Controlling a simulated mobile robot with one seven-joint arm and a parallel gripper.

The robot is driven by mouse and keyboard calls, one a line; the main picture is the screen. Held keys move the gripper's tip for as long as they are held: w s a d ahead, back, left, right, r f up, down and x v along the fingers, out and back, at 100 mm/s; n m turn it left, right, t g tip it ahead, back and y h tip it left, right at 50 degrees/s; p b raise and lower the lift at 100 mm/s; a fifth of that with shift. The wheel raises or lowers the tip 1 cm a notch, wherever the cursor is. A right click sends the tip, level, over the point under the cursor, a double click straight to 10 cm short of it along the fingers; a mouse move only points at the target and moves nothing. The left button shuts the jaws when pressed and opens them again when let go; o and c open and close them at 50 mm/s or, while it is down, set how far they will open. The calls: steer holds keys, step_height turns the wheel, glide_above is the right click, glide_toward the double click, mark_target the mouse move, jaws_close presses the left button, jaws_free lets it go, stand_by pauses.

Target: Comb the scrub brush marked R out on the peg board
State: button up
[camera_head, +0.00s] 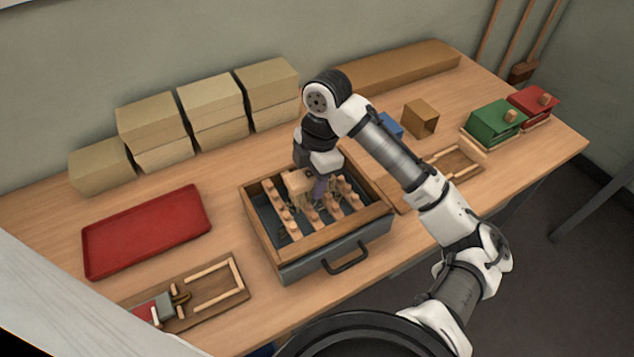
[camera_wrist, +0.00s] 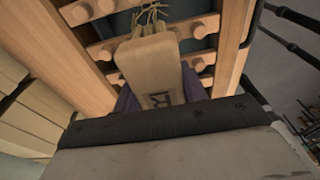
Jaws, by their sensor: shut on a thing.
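The scrub brush marked R (camera_wrist: 152,65) has a pale wooden block with a dark R and tan bristles at its far end. In the wrist view my gripper (camera_wrist: 155,100) is shut on it with purple fingers. The head view shows the brush (camera_head: 297,182) over the peg board (camera_head: 262,235), with my gripper (camera_head: 318,188) above and behind it. The peg board is a wooden-framed box with rows of round pegs. The bristles hang among the pegs. Whether they touch the pegs I cannot tell.
A red tray (camera_head: 146,232) lies left of the peg board. A wooden fixture (camera_head: 205,300) is front left, another (camera_head: 455,163) to the right. Cardboard boxes (camera_head: 213,100) line the wall. A brown block (camera_head: 420,118), green box (camera_head: 493,122) and red box (camera_head: 532,103) stand right.

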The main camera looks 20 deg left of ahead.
steer(key=shift+w+a+r+p, duration=0.15)
steer(key=shift+w+a+p, duration=0.15)
steer(key=shift+p, duration=0.35)
steer(key=shift+s+d, duration=1.4)
steer(key=shift+d, duration=0.3)
steer(key=shift+w+a+p, duration=0.25)
steer(key=shift+w+a, duration=0.4)
steer(key=shift+a, duration=0.2)
steer(key=shift+w+a+p, duration=0.2)
steer(key=shift+w+a, duration=0.45)
steer(key=shift+a, duration=0.2)
steer(key=w+a+r, duration=0.2)
steer(key=a+r, duration=0.1)
steer(key=r, duration=0.2)
steer(key=shift+w+r+p, duration=0.15)
steer(key=shift+r+p, duration=0.15)
steer(key=shift+p, duration=0.1)
